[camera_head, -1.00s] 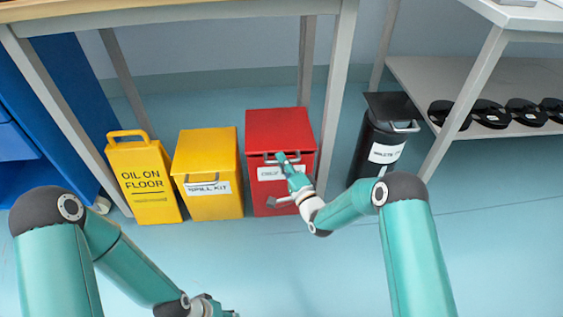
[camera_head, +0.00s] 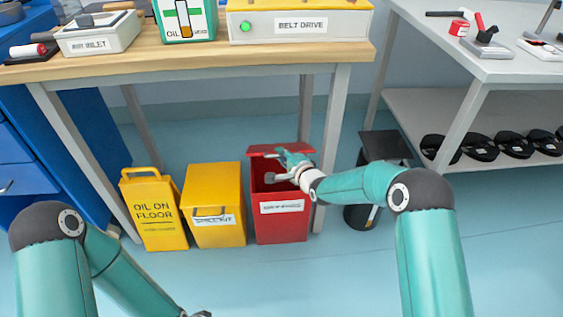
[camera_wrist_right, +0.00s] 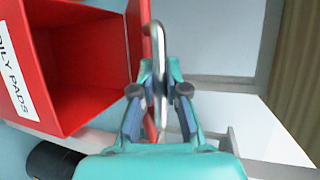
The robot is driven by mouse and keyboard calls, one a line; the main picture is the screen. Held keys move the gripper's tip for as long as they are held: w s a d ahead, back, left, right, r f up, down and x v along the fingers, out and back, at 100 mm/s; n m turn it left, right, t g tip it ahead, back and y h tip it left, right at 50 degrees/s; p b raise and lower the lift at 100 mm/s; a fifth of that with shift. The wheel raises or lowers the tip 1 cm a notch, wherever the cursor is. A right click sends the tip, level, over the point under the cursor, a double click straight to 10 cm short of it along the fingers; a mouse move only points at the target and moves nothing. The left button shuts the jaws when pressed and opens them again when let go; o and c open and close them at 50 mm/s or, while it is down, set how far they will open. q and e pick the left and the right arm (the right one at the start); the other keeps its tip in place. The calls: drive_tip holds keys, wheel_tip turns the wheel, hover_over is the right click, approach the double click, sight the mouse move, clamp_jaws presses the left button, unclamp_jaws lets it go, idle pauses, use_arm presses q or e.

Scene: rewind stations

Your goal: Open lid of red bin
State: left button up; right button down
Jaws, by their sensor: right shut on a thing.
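The red bin (camera_head: 283,230) stands on the floor under the workbench, with a white label on its front. Its lid (camera_head: 261,150) is swung up at the back, and the dark interior shows. My right gripper (camera_head: 287,157) is at the raised lid above the bin. In the right wrist view, my right gripper (camera_wrist_right: 160,90) is shut on the lid's metal handle (camera_wrist_right: 158,42). The open red bin (camera_wrist_right: 80,65) lies to the left there, and the lid (camera_wrist_right: 147,50) shows edge-on.
A yellow spill kit bin (camera_head: 215,232) and an oil warning sign (camera_head: 155,215) stand left of the red bin. A black bin (camera_head: 385,146) is partly hidden behind my right arm. The workbench (camera_head: 200,55) overhangs the bins. The floor in front is clear.

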drive_tip(key=shift+w, duration=0.1)
drive_tip(key=c, duration=1.2)
unclamp_jaws()
drive_tip(key=shift+d, duration=0.1)
drive_tip(key=v, duration=1.2)
drive_tip(key=shift+d+f, duration=0.1)
drive_tip(key=shift+f, duration=0.05)
